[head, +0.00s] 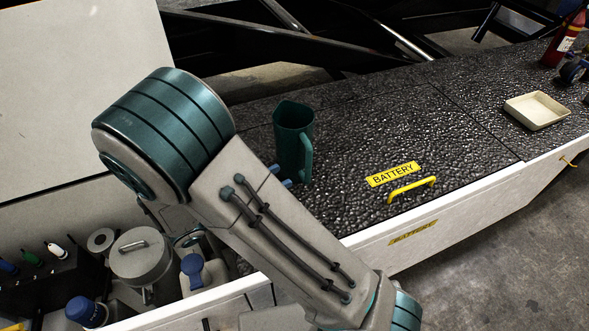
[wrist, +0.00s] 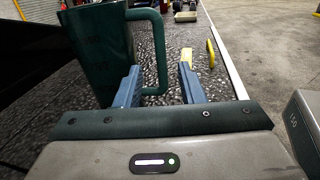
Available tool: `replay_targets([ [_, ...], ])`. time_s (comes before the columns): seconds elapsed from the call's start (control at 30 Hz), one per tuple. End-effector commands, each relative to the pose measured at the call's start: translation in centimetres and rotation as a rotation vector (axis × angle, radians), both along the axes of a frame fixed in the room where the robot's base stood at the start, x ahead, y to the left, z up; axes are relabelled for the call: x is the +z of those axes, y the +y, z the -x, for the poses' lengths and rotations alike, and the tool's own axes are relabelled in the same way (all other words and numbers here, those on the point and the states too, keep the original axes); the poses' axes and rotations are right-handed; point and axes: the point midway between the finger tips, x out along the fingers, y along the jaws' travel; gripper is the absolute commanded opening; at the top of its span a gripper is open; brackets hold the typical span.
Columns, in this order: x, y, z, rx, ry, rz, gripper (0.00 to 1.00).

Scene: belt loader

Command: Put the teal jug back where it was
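The teal jug (head: 291,135) stands upright on the black textured deck (head: 370,130) in the head view, its handle toward the lower right. In the wrist view the jug (wrist: 98,50) fills the upper left, its base partly hidden by my gripper. My gripper (wrist: 160,68) has its two blue fingers spread apart. The jug's handle shows between them in the picture, with gaps visible; I see no grip on it. In the head view my arm hides most of the gripper, and only blue finger parts (head: 281,177) show beside the jug's lower part.
A yellow handle (head: 411,188) and BATTERY label (head: 393,174) lie right of the jug. A cream tray (head: 537,110) and red extinguisher (head: 564,40) stand farther right. An open compartment at lower left holds a grey metal pot (head: 142,262) and bottles. Deck between jug and tray is mostly clear.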

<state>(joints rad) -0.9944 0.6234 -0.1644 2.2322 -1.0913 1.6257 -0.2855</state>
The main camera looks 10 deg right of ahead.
Motion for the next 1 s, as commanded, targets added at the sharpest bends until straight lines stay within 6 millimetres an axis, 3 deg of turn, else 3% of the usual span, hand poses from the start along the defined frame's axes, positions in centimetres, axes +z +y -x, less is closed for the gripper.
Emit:
replay_targets([
  [0.17,-0.1,2.3,0.9,0.001,0.000,-0.001,0.35],
  [0.3,0.2,2.2,1.3,-0.028,-0.002,-0.030,0.35],
  [0.47,0.8,-1.6,2.2,-0.197,-0.032,-0.212,0.35],
  [0.7,1.4,-7.4,5.9,-0.586,-0.190,-0.661,0.35],
  [1.0,2.9,-9.6,9.3,-1.013,-0.564,-1.195,0.35],
])
